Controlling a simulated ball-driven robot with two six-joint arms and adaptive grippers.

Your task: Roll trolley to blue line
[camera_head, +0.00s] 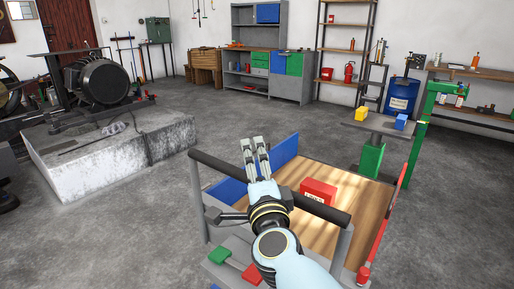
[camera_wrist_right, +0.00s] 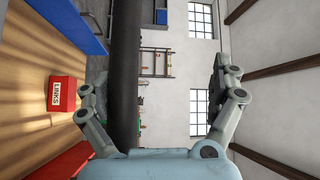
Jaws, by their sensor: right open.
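The trolley (camera_head: 342,232) stands in front of me, with a wooden deck, a blue side panel (camera_head: 284,150) and a red edge at the right. Its black handle bar (camera_head: 217,168) runs across the near side, and also shows in the right wrist view (camera_wrist_right: 125,80). My right gripper (camera_head: 255,146) is open above the bar. In the wrist view the bar passes between its spread fingers, nearer the left one; contact cannot be told. A red box (camera_head: 318,191) marked LINKS lies on the deck. My left gripper and a blue floor line are not in view.
A concrete block (camera_head: 75,165) with a dark motor (camera_head: 97,82) stands at the left. Shelves and a blue drum (camera_head: 401,96) line the back wall. The middle floor is clear.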

